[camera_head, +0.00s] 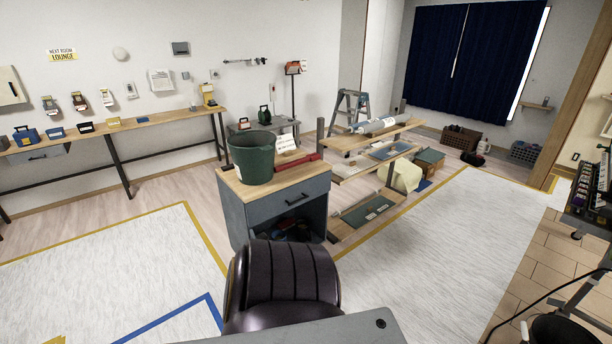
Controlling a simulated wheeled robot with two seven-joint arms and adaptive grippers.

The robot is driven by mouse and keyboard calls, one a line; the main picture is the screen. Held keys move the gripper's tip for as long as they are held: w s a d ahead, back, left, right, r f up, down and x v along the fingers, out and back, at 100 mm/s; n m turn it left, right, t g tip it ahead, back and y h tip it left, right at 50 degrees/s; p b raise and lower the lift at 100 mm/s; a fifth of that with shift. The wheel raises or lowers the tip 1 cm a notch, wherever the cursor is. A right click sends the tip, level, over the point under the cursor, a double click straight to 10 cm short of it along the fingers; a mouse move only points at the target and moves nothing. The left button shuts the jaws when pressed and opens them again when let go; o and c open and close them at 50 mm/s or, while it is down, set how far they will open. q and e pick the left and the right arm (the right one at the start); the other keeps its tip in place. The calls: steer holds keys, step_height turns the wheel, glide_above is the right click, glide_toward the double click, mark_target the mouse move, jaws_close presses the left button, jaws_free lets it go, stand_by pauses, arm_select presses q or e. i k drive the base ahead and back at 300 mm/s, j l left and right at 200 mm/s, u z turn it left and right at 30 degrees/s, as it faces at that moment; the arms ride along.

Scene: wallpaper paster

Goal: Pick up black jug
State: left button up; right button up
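I cannot make out a black jug for certain. A small dark, handled container (264,116) stands upright on a low grey stand by the back wall, left of centre; its colour looks dark green to black. A black object (473,158) lies on the floor at the back right, beside a pale jug (484,147); it is too small to tell its shape. Neither of my grippers shows in the head view.
A grey cabinet (290,212) ahead bears a big dark green bucket (251,158) and a red tool. Right of it stands a wooden shelf rack (352,140). A long wooden bench (165,123) lines the left wall. The pale floor at right is open.

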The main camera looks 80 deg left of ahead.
mark_target(302, 226)
steer(key=i+u, duration=1.25)
steer(key=u, duration=0.15)
steer(key=i+j+u, duration=0.1)
steer(key=i+u, duration=1.1)
steer(key=i+l+u, duration=0.1)
steer(key=i+u, duration=0.45)
steer(key=i, duration=0.2)
steer(key=i+l+u, duration=0.25)
steer(key=i, duration=0.15)
